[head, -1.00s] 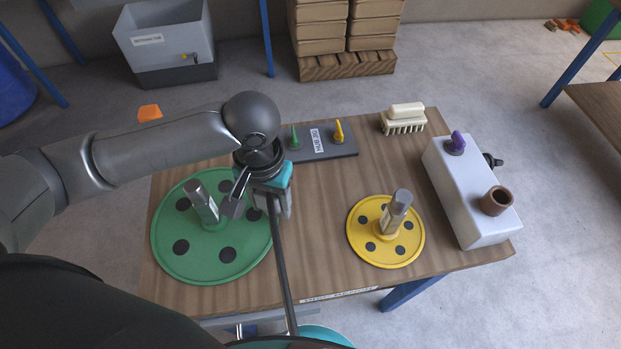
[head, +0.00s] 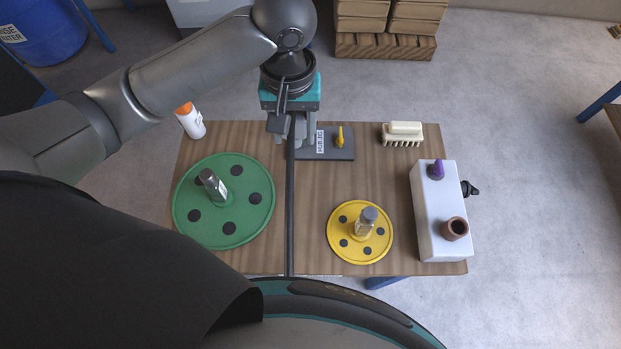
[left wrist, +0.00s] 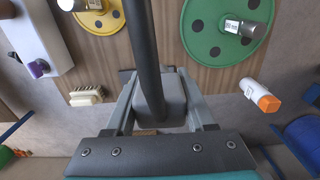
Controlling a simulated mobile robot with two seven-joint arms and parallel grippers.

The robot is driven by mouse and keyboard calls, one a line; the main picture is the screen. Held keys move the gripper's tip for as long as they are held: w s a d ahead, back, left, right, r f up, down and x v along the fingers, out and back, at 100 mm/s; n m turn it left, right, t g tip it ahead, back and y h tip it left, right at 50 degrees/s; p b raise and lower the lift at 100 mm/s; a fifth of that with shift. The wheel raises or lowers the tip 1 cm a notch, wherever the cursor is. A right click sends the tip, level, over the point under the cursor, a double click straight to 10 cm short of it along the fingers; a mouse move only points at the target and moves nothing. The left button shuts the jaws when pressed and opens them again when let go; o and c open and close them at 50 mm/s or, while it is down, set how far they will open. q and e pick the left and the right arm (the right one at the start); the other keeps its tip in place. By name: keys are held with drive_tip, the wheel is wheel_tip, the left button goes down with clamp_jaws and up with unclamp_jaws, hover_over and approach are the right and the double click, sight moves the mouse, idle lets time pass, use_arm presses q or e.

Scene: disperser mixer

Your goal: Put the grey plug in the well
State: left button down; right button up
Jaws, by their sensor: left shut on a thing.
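My left gripper (head: 292,140) is over the back of the bench, in front of the left part of the dark plate marked HUB JIG (head: 345,153). In the left wrist view its two fingers (left wrist: 160,105) are shut on a grey block (left wrist: 172,92). A long dark rod (left wrist: 142,40) runs from this block; in the head view the rod (head: 290,215) crosses the bench towards me. I cannot tell whether the grey block is the plug. A brown open-topped ring (head: 455,229) stands on the white box (head: 430,225); I cannot tell if it is the well. My right gripper is not in view.
A green disc (head: 245,218) and a yellow disc (head: 345,248) each carry an upright silver post. A yellow peg (head: 340,138) stands on the plate. A cream brush (head: 403,132), a purple knob (head: 436,170) and a white bottle (head: 193,126) are around.

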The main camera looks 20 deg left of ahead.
use_arm(q)
wheel_tip(320, 180, down, 20)
drive_tip(key=b, duration=0.4)
drive_tip(key=shift+r, duration=0.1)
drive_tip(key=shift+c, duration=1.2)
unclamp_jaws()
